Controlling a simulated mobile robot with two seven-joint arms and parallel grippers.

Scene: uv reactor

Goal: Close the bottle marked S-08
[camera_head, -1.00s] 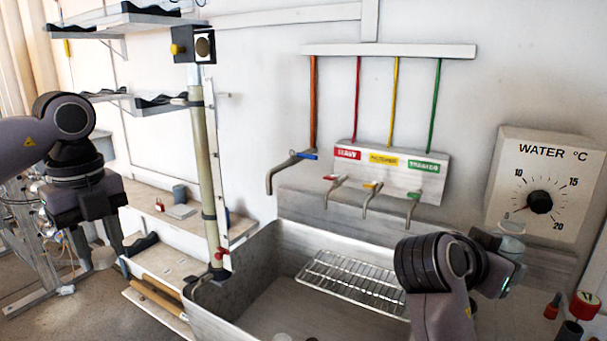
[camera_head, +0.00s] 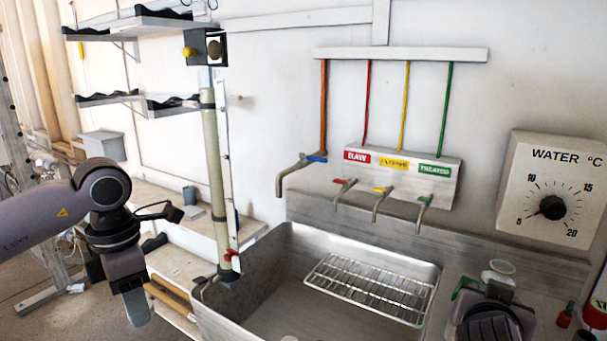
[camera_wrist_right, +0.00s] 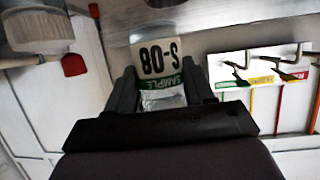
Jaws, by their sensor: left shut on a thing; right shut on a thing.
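The bottle marked S-08 (camera_wrist_right: 157,62) is between the fingers of my right gripper (camera_wrist_right: 160,85) in the right wrist view. Its label is white with a green SAMPLE band and appears upside down there. In the head view the bottle's pale round top (camera_head: 502,267) shows above my right gripper (camera_head: 497,285), over the counter right of the sink. No cap shows on it. My left gripper (camera_head: 136,303) points down at the left, far from the bottle. It is shut on a pale grey piece, mostly hidden by the fingers; I cannot tell whether it is a cap.
A steel sink (camera_head: 285,285) with a wire rack (camera_head: 372,288) lies between the grippers. Several taps (camera_head: 300,170) hang above it. A vertical pipe (camera_head: 213,180) stands at its left. Red-topped items (camera_head: 596,314) stand at the right edge. A water dial (camera_head: 552,205) is on the wall.

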